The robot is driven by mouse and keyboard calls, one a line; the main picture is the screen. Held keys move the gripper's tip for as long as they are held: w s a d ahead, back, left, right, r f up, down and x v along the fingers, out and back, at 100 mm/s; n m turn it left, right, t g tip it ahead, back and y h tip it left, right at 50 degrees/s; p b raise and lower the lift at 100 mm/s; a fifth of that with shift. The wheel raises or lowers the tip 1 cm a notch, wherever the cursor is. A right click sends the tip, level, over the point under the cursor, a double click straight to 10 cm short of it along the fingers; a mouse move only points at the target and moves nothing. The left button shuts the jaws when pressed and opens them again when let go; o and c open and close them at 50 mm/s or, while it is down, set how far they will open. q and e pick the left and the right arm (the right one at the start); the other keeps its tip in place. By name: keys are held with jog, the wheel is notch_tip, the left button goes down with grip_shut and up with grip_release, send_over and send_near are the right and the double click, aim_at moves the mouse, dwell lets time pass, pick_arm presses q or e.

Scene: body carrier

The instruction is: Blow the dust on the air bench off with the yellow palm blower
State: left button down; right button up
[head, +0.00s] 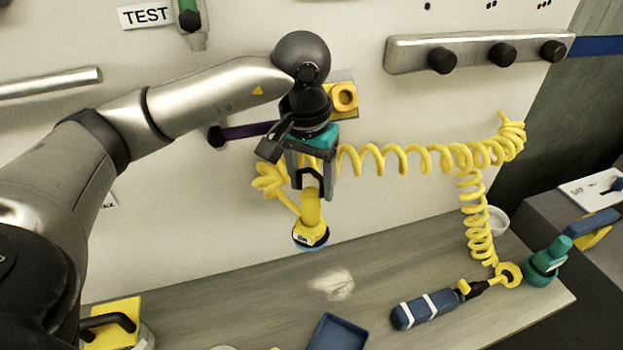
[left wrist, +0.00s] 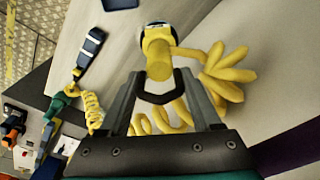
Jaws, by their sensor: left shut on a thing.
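The yellow palm blower (head: 310,217) hangs nose down above the bench, with a dark and blue round lower end. My left gripper (head: 311,180) is shut on its upper part. In the left wrist view, the blower (left wrist: 157,52) shows beyond my left gripper (left wrist: 158,90), between the fingers. A yellow coiled hose (head: 400,160) runs from near the blower to the right along the wall. The air bench (head: 230,285) is a grey wood-like top. A pale dust patch (head: 333,285) lies on it, below and slightly right of the blower, apart from it. My right gripper is out of view.
A blue tray (head: 338,333) lies at the bench front. A blue-grey handled tool (head: 425,310) and a green fitting (head: 547,262) lie to the right, with a hanging coil (head: 478,220). A yellow block (head: 112,325) sits front left. A rail with black knobs (head: 470,53) crosses the wall.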

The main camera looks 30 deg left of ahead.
pick_arm(q)
notch_tip(320, 180, down, 14)
jog(key=b, duration=1.2)
jog(key=shift+r, duration=0.15)
